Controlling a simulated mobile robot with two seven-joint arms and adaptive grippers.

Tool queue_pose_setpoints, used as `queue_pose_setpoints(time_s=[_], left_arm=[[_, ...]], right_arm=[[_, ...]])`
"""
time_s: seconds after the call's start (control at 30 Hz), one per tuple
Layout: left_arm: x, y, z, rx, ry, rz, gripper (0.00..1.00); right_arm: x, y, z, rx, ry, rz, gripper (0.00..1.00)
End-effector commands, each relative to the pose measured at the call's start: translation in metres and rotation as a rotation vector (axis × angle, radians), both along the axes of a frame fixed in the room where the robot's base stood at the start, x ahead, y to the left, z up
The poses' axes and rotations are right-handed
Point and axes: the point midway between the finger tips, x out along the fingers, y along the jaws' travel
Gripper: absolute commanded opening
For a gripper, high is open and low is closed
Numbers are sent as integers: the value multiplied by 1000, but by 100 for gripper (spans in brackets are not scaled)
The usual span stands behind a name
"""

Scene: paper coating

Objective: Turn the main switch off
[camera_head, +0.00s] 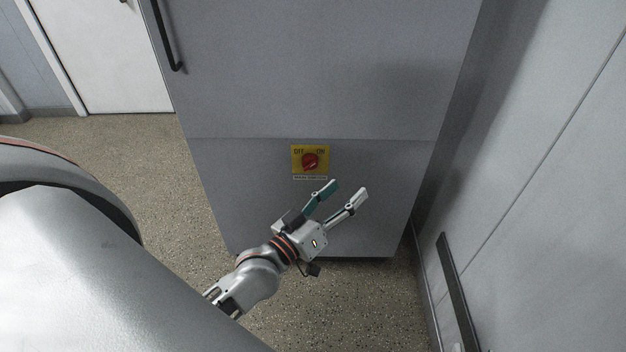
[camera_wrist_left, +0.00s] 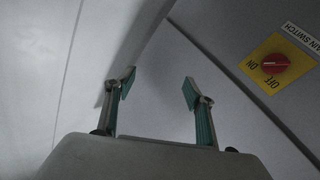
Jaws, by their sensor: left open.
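The main switch is a red rotary knob (camera_head: 310,161) on a yellow plate marked OFF at left and ON at right. It sits on the lower front of a grey cabinet, with a white label (camera_head: 310,177) below it. The knob appears turned toward the ON side. In the left wrist view the red knob (camera_wrist_left: 275,64) is at the upper right. My left gripper (camera_head: 348,192) is open and empty, below and right of the switch in the head view, apart from it. My right gripper is not in view.
The grey cabinet (camera_head: 310,70) has a black handle (camera_head: 168,38) at its upper left. A grey wall (camera_head: 540,180) with a dark rail (camera_head: 457,290) stands close on the right. Speckled floor (camera_head: 160,180) is clear at left. A white door (camera_head: 105,60) is behind.

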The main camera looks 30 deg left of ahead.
Motion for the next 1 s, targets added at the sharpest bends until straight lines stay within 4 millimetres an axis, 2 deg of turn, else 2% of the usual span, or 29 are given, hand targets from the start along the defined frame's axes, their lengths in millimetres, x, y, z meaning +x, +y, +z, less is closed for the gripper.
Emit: queue_pose_setpoints(time_s=[0.03,0.1,0.2,0.3,0.37,0.47,0.57,0.7,0.8,0.9,1.0], left_arm=[[10,8,1,-86,-54,12,54],[22,21,22,-218,-133,29,54],[33,44,40,-407,-224,54,54],[42,69,45,-598,-287,82,54],[47,85,40,-713,-312,100,54],[56,112,22,-902,-334,138,54],[65,136,-9,-1087,-329,184,54],[78,161,-66,-1342,-286,258,54],[86,171,-105,-1503,-238,309,54],[92,174,-134,-1628,-194,344,54],[96,174,-149,-1712,-161,362,54]], right_arm=[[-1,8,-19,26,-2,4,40],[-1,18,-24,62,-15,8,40],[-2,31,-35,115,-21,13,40],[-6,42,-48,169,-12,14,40],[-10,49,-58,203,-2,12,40],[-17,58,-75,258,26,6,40],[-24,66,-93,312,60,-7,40],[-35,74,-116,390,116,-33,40],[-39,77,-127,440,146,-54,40],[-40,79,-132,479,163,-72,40],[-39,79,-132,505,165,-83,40]])
